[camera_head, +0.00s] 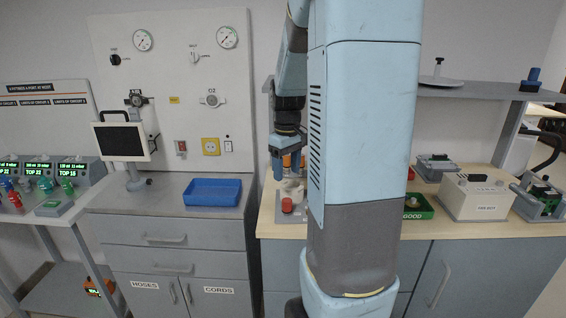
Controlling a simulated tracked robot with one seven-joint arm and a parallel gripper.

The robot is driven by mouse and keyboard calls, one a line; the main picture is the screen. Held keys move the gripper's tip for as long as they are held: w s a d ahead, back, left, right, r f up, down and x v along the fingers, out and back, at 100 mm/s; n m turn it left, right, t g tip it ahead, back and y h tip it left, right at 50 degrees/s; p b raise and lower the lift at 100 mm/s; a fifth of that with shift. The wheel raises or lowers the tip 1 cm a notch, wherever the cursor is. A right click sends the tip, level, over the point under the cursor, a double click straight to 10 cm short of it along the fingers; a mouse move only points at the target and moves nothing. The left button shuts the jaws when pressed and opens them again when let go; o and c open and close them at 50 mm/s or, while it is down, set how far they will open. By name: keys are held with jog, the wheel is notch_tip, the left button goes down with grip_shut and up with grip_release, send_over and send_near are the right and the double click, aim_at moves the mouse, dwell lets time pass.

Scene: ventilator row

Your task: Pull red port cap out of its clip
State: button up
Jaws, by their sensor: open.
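A small red cap (287,204) sits low on a grey and white piece on the wooden counter, just left of my arm. I take it for the port cap; its clip is too small to make out. My gripper (286,172) points down above and a little behind the red cap in the picture, apart from it. The gripper is open, with blue fingers. An orange thing (290,160) shows by the fingers; I cannot tell whether they touch it. My arm hides the counter right of the cap.
A blue tray (212,192) lies on the grey cabinet to the left, near a screen on a stand (124,141). Right of my arm are a green GOOD tray (417,208), a white box (476,199) and grey devices. A shelf (480,91) hangs above them.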

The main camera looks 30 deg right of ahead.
aim_at(287, 200)
notch_tip(287, 200, down, 12)
jog(key=shift+r, duration=0.25)
dwell(0.4)
jog(key=c, duration=1.1)
jog(key=shift+r, duration=0.25)
jog(key=shift+r, duration=1.35)
